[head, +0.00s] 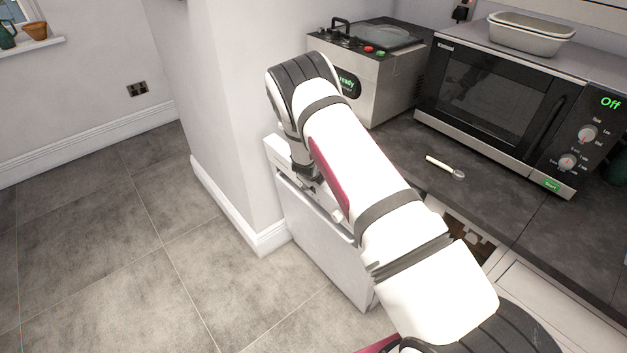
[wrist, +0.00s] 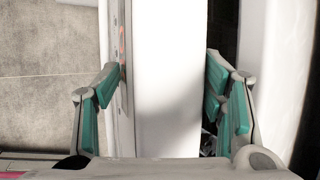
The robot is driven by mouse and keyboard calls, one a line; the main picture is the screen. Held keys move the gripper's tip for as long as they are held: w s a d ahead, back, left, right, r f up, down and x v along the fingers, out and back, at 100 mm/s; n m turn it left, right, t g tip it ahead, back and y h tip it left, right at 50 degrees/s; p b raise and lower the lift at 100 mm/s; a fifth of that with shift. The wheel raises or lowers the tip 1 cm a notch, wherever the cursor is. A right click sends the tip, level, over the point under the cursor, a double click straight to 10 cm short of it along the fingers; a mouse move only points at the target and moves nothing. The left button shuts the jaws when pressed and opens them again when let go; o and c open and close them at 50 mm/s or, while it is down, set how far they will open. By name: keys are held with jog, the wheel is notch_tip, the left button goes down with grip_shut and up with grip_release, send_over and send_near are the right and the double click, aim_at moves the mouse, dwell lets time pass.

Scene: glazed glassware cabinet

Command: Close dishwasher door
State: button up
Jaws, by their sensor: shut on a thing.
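The white dishwasher door (head: 320,240) stands near-upright below the counter in the head view, partly covered by my arm. Its pale edge (wrist: 168,110) runs up the middle of the wrist view, with a control strip of small red marks on its left side. My gripper (wrist: 164,82) has its green-padded fingers on either side of this edge and is shut on it. In the head view the fingers are mostly hidden behind my arm. A dark gap lies right of the door in the wrist view, so the door appears partly open.
A microwave (head: 505,100), a steel appliance (head: 385,85) and a small white-handled utensil (head: 445,167) are on the dark counter (head: 400,150). A white wall corner (head: 235,130) stands close left of the door. The tiled floor (head: 130,250) is clear.

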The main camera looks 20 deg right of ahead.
jog(key=shift+s+d+f, duration=0.15)
jog(key=shift+d+f, duration=0.05)
jog(key=o, duration=1.4)
jog(key=shift+c, duration=0.2)
jog(key=shift+a, duration=0.1)
jog(key=shift+a+r, duration=0.15)
jog(key=shift+r, duration=0.05)
jog(key=v, duration=1.1)
jog(key=shift+s+r, duration=0.2)
jog(key=shift+r, duration=0.05)
